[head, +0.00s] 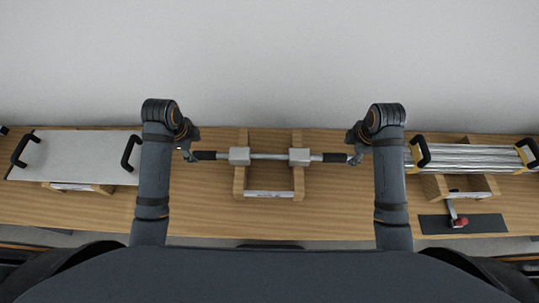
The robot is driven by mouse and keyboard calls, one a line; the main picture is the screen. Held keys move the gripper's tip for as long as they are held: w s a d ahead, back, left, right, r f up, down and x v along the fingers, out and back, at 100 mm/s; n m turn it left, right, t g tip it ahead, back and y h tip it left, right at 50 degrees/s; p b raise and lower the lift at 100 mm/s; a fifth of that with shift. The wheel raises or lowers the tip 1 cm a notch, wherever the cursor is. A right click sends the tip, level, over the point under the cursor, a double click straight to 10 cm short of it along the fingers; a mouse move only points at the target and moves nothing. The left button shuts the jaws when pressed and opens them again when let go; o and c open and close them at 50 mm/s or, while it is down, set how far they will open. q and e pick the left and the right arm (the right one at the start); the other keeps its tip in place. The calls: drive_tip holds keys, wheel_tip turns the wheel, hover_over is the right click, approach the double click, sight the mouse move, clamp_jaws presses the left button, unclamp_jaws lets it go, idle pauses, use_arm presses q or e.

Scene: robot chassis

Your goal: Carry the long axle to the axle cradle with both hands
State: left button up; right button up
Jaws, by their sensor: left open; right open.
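The long axle (270,156) is a silver rod with dark grip ends and two light grey blocks on its length. It lies level, left to right, over the wooden axle cradle (269,194) in the middle of the table. I cannot tell whether it rests fully in the cradle. My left gripper (192,155) is open at the axle's left dark end. My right gripper (352,158) is open at its right dark end. The fingers are small and partly hidden by my wrists, so contact is unclear.
A light grey panel (75,156) with black handles lies on a wooden stand at left. A bundle of silver rods (470,158) with black handles lies on another stand at right. A dark mat (485,225) with a red-tipped tool (459,221) is in front of it. A plain wall stands behind.

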sight(200, 154)
use_arm(q)
drive_tip(key=f, duration=0.4)
drive_tip(key=w+f, duration=0.1)
drive_tip(key=f, duration=0.1)
drive_tip(key=shift+w+f, duration=0.1)
drive_tip(key=shift+f, duration=0.3)
use_arm(e)
drive_tip(key=f, duration=0.4)
drive_tip(key=w+f, duration=0.1)
drive_tip(key=f, duration=0.1)
drive_tip(key=shift+w+f, duration=0.1)
drive_tip(key=shift+f, duration=0.25)
use_arm(q)
clamp_jaws()
use_arm(e)
clamp_jaws()
